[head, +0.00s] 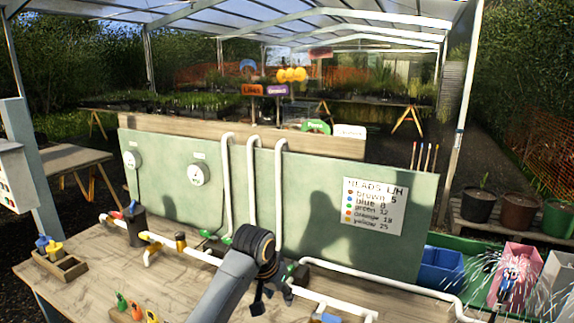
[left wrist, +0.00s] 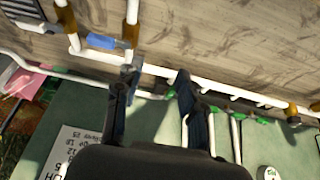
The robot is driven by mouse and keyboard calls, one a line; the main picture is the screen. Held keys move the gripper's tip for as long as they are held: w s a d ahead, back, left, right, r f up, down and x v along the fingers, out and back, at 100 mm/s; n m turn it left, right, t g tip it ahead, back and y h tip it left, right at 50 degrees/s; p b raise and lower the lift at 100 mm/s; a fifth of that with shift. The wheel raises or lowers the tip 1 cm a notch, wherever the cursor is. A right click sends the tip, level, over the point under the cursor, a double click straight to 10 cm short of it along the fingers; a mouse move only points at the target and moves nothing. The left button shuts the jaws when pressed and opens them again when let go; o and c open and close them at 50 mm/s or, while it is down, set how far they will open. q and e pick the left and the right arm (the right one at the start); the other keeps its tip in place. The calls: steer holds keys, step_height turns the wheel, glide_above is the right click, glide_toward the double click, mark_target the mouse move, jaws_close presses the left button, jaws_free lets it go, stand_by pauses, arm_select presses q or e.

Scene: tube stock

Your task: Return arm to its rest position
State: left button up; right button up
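My left gripper (head: 272,298) is in the lower middle of the head view, above the wooden bench (head: 185,283) and in front of the green panel (head: 330,215). In the left wrist view its two dark fingers (left wrist: 155,85) stand apart, with bench, white pipe (left wrist: 215,85) and panel showing between them. I see nothing held. A green fitting (left wrist: 169,93) shows between the fingers, at the pipe; whether a finger touches the pipe I cannot tell. The dark wrist hides part of the pipework in the head view. My right gripper is in neither view.
White pipes (head: 280,190) rise along the panel. A dark cup (head: 135,225) and a wooden holder (head: 60,263) stand at the left of the bench. Coloured small parts (head: 121,302) sit near the front. Blue (head: 440,268) and pink (head: 511,272) bins stand at right, near spraying water.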

arm_select(q)
steer(key=shift+n, duration=0.8)
steer(key=s+a+f, duration=0.2)
steer(key=s+f, duration=0.3)
steer(key=s+a+f, duration=0.2)
steer(key=s+f, duration=0.3)
steer(key=s+a+f, duration=0.3)
steer(key=s+f, duration=0.2)
steer(key=s, duration=0.1)
steer(key=s+a+n+y, duration=0.1)
steer(key=s+a, duration=0.5)
steer(key=s, duration=0.5)
steer(key=s+a+n+y, duration=0.1)
steer(key=s+a, duration=0.5)
steer(key=s, duration=0.5)
step_height(320, 180, down, 27)
steer(key=s+g+b, duration=0.1)
steer(key=g+b, duration=0.1)
steer(key=b, duration=0.1)
steer(key=s+a+f+g+b, duration=0.1)
steer(key=s+a+f+b, duration=0.1)
steer(key=s+f, duration=1.5)
step_height(320, 180, down, 3)
steer(key=shift+s+a+r+m, duration=0.1)
steer(key=shift+s+a+m, duration=0.1)
steer(key=shift+m, duration=0.1)
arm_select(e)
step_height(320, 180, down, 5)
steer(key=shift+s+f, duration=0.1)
